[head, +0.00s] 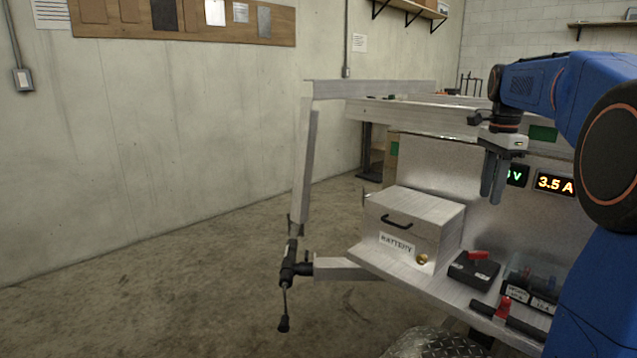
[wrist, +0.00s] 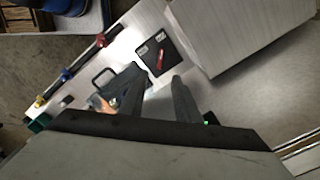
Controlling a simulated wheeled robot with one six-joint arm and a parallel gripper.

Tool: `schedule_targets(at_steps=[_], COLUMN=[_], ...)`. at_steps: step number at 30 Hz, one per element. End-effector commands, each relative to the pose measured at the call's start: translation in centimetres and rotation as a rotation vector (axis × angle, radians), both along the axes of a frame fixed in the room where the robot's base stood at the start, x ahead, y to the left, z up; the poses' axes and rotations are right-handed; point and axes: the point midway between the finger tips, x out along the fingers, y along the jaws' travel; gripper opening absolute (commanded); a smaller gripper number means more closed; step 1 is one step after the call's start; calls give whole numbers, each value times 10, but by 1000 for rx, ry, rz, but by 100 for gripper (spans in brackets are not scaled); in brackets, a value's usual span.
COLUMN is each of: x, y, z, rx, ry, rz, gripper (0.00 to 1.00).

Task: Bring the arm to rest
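My blue arm (head: 540,85) reaches in from the right side of the head view. My gripper (head: 493,198) hangs from it, pointing down, above the metal shelf of the trailer. In the wrist view, a gap shows between the two dark fingers of my gripper (wrist: 155,74). It is open and nothing shows between the fingers. The fingers look clear of the things below them.
A metal battery box (head: 412,228) stands on the shelf (head: 370,258), left of my gripper. A black switch with a red lever (head: 474,268) and a clear-lidded box (head: 530,285) are beside it. Lit displays (head: 555,184) are behind. The floor at left is clear.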

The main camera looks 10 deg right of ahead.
Motion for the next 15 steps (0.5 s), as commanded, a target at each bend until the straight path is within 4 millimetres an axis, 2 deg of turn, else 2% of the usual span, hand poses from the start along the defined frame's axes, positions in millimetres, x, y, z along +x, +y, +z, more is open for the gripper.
schedule_targets(at_steps=[8,15], x=[-47,-99], y=[62,116], z=[-12,-38], rx=[-37,-86], ry=[-66,-127], rz=[301,614], gripper=[30,30])
